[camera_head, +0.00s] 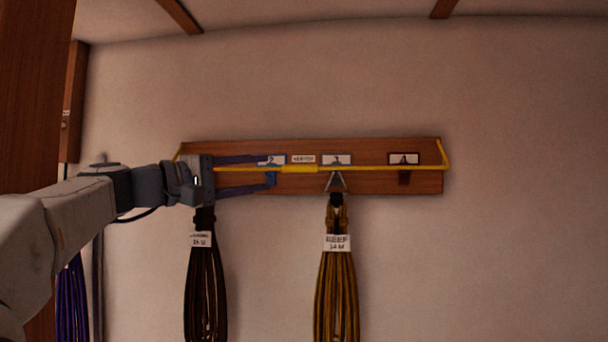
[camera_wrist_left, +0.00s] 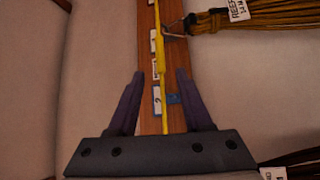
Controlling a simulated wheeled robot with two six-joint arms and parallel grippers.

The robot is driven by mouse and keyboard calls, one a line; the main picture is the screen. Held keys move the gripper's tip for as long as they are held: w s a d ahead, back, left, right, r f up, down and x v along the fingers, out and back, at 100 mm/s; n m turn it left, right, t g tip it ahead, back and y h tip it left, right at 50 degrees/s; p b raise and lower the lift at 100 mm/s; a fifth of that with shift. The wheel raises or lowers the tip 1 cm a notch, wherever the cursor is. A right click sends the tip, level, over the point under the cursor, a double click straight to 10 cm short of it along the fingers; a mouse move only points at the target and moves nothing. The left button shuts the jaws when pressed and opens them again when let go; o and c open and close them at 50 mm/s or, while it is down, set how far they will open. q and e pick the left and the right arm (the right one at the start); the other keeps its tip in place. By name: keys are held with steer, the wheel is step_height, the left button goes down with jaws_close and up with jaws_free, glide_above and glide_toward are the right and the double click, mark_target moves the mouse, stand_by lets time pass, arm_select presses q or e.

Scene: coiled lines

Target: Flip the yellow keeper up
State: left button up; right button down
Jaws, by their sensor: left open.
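In the left wrist view the keeper (camera_wrist_left: 162,55) runs lengthwise along the board. My left gripper (camera_head: 270,172) is open in front of the board's left part. Its dark fingers (camera_wrist_left: 160,73) lie on either side of the keeper's line, one above and one below in the head view. I cannot tell their depth to it. My gripper hides the keeper's left part. My right gripper is out of view.
The board (camera_head: 425,183) has several labels. A mustard coil (camera_head: 337,280) hangs by a metal triangle under the middle label; a dark brown coil (camera_head: 205,280) hangs below my gripper. A blue hook (camera_head: 270,179) and brown hook (camera_head: 404,178) look empty. Wall above is clear.

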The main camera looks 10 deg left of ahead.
mark_target(298, 167)
arm_select(q)
steer(key=p+x, duration=0.2)
steer(key=x, duration=0.2)
steer(key=p+x, duration=0.2)
steer(key=x, duration=0.3)
steer(key=shift+s+d+r+p, duration=0.2)
steer(key=shift+d+p, duration=0.05)
steer(key=shift+p, duration=0.1)
steer(key=shift+w+d, duration=0.5)
steer(key=shift+w, duration=0.05)
steer(key=shift+f, duration=0.1)
jaws_close()
stand_by(0.4)
